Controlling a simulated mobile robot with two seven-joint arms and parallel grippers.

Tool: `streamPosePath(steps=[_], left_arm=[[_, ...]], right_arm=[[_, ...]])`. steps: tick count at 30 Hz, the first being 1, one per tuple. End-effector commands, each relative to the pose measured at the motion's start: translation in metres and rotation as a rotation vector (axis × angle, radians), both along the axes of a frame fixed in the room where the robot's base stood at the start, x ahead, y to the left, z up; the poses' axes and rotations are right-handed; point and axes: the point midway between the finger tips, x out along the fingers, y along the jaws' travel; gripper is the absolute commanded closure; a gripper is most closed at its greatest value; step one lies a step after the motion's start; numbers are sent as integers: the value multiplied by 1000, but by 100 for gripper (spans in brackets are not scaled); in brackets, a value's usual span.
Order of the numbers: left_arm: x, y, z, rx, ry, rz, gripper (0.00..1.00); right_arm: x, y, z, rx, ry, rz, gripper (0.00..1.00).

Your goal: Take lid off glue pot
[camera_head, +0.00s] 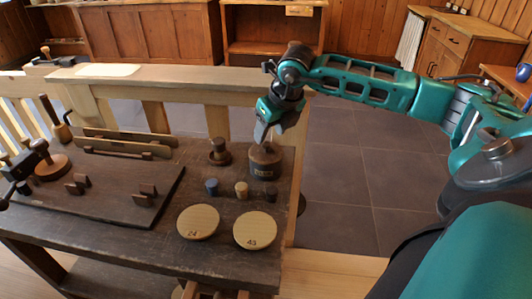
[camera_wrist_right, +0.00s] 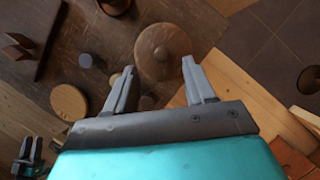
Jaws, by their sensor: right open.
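The glue pot (camera_head: 265,165) is a round brown pot with a small label on its front, near the right end of the dark table. Its round wooden lid (camera_wrist_right: 164,52), with a small knob in the middle, sits on top. My right gripper (camera_head: 268,132) is open just above the pot; in the right wrist view its fingers (camera_wrist_right: 158,72) are spread on either side of the lid's lower part, holding nothing. What appears to be my left gripper (camera_wrist_right: 30,148) shows small at the lower left of the wrist view, its two fingers apart.
A dark spool-like piece (camera_head: 219,152) stands left of the pot. A blue peg (camera_head: 211,187), a tan peg (camera_head: 241,189) and a dark peg (camera_head: 270,192) stand in front. Numbered discs (camera_head: 198,222) (camera_head: 255,230) lie nearer. A wooden rail (camera_head: 190,78) runs behind the table.

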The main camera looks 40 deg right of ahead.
Motion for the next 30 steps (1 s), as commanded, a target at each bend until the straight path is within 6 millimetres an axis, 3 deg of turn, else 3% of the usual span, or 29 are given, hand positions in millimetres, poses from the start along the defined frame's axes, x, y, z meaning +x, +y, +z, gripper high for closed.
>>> streamPosePath(steps=[9,19,30], left_arm=[[3,-1,1,-3,-9,-1,57],[5,-2,4,-4,-12,-1,57],[5,-2,4,-4,-11,-1,57]], right_arm=[[15,-4,-41,2,2,-1,46],[18,-5,-47,0,1,0,46],[17,-5,-47,0,1,0,81]])
